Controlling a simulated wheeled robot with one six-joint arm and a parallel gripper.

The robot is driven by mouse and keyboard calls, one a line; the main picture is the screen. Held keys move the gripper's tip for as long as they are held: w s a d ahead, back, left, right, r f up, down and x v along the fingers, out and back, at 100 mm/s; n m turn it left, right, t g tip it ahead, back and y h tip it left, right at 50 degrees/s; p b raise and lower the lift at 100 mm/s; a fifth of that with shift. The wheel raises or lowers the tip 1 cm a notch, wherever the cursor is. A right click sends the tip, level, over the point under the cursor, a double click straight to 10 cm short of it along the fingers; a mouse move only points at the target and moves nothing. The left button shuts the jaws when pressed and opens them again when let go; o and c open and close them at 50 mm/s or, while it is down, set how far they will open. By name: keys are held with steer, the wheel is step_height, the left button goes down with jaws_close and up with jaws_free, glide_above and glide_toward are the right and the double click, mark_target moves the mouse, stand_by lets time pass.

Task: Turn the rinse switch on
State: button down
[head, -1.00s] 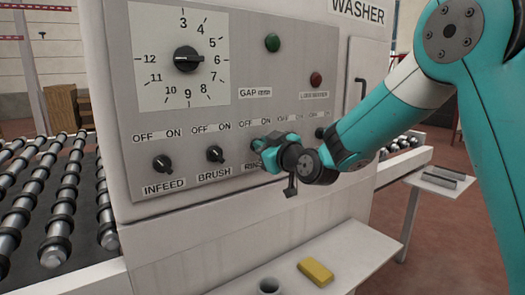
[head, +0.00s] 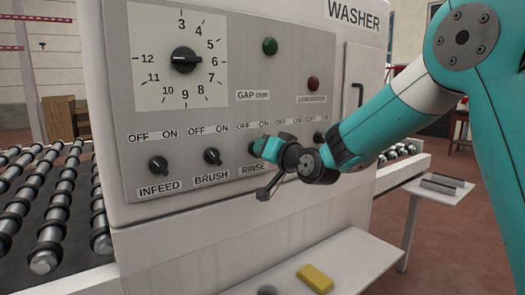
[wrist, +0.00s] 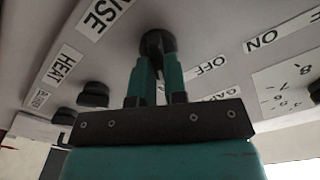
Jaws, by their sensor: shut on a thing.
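The rinse switch (head: 252,148) is a round black knob on the grey washer panel, above the RINSE label (head: 254,169). In the head view my gripper mostly hides it. In the wrist view the knob (wrist: 157,42) sits between the two teal fingertips. My gripper (head: 261,147) is shut on this knob, with its fingers at the panel. The OFF and ON plate (head: 256,126) is above the knob. The knob's pointer is hidden, so I cannot tell its setting.
The infeed knob (head: 158,166) and brush knob (head: 212,156) are to the left; another knob (head: 319,137) is close on the right. The gap dial (head: 185,60), green button (head: 270,46) and red button (head: 313,83) are above. A shelf with a yellow block (head: 315,278) is below.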

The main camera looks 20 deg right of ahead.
steer(key=shift+f+m, duration=0.15)
steer(key=shift+m, duration=0.45)
steer(key=c, duration=1.2)
jaws_free()
steer(key=shift+o, duration=0.2)
steer(key=shift+s, duration=0.1)
steer(key=b+v, duration=0.4)
steer(key=v, duration=1.3)
steer(key=shift+s+b, duration=0.15)
steer(key=shift+b, duration=0.25)
